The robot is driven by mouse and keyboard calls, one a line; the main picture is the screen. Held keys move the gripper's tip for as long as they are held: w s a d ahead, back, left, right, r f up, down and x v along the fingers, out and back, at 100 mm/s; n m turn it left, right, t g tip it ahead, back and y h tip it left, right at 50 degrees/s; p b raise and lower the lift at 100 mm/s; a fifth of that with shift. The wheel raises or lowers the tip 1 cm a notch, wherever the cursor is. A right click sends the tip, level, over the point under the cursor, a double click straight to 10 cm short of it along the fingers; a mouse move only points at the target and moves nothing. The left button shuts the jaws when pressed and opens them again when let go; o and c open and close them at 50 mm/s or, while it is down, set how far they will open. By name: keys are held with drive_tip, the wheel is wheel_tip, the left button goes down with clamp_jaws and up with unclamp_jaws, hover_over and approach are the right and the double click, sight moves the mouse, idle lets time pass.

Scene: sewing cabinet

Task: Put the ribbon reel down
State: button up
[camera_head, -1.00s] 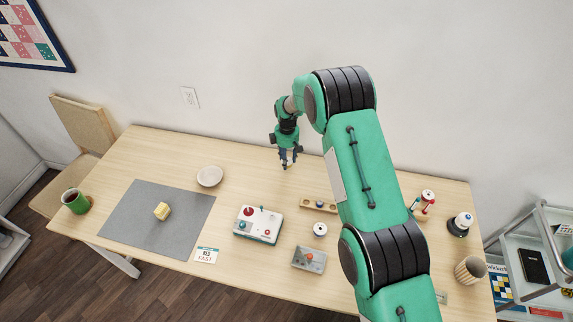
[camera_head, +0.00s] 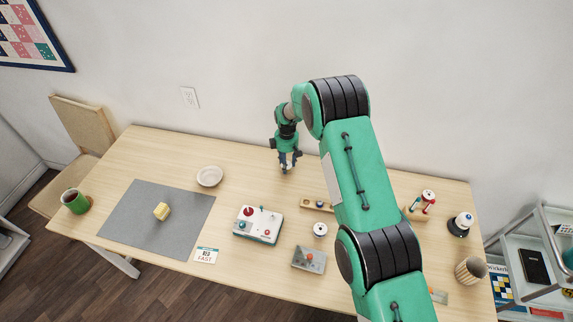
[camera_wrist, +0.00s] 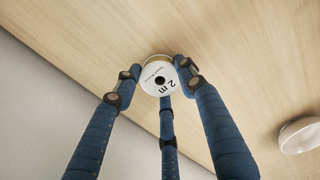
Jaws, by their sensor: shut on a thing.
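The ribbon reel (camera_wrist: 158,82) is a white disc marked "2 m" with a dark centre hole and a yellowish edge. It sits between the blue fingers of my gripper (camera_wrist: 160,76) in the wrist view, which are shut on it. In the head view my gripper (camera_head: 286,168) points down over the back part of the table (camera_head: 255,170), to the right of a white dish. The reel is mostly hidden by the fingers there. The wood surface lies close behind the reel; I cannot tell whether they touch.
The white dish (camera_head: 209,176) is nearby on the left. A control box (camera_head: 258,226), a wooden holder (camera_head: 317,204), a white spool (camera_head: 320,229) and a small grey tray (camera_head: 309,259) lie nearer the front. The wood around my gripper is clear, with the wall behind.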

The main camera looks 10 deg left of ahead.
drive_tip(key=shift+f, duration=0.15)
drive_tip(key=o, duration=1)
drive_tip(key=shift+r+p, duration=0.45)
drive_tip(key=shift+r, duration=5.7)
